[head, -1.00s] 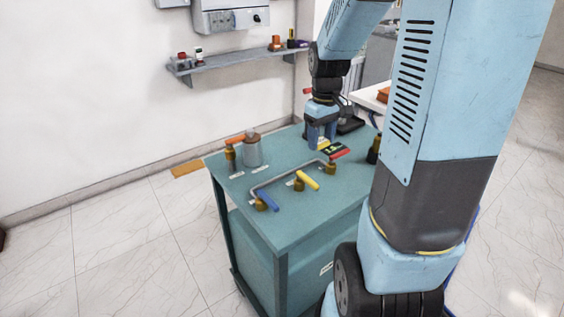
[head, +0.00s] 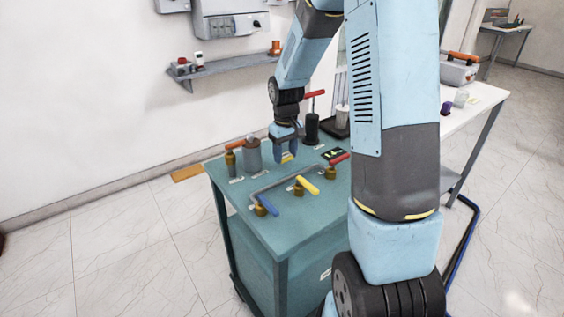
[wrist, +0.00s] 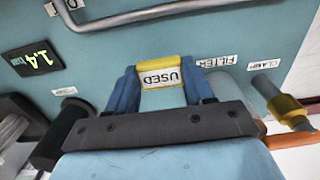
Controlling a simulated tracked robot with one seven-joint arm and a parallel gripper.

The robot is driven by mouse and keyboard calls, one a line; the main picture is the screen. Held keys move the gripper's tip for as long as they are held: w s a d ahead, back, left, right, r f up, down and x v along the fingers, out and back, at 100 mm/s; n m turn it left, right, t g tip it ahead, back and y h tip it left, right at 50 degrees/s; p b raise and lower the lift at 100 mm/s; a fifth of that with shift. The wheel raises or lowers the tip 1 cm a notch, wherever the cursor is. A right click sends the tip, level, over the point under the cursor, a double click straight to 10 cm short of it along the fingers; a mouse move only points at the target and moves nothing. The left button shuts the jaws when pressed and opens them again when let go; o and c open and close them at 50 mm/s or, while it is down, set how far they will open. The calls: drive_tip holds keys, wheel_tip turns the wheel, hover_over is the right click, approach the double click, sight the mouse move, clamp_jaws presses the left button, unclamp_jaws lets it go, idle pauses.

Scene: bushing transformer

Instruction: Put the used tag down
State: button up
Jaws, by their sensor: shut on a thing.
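The used tag is a small yellow block with a white label reading USED (wrist: 160,76), seen upside down in the wrist view. My gripper (wrist: 161,88) is shut on it, one blue finger on each side. In the head view the gripper (head: 287,158) points down over the teal bench top, with the yellow tag (head: 288,158) between its fingertips. Whether the tag touches the bench or hangs just above it, I cannot tell. The tag is beside the FILTER label (wrist: 217,61) in the wrist view.
A grey cylinder (head: 253,155) and a brass fitting with an orange handle (head: 231,160) stand left of the gripper. A grey pipe with blue, yellow (head: 307,185) and red handles runs in front. A black gauge display (head: 334,154) lies right. A dark post with a red handle (head: 312,125) stands behind.

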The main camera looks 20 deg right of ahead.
sight(284, 155)
drive_tip(key=shift+w+a+f, duration=0.15)
drive_tip(key=shift+w+f, duration=0.1)
drive_tip(key=shift+f, duration=0.3)
wheel_tip(284, 155, down, 3)
drive_tip(key=shift+r, duration=0.15)
drive_tip(key=o, duration=1)
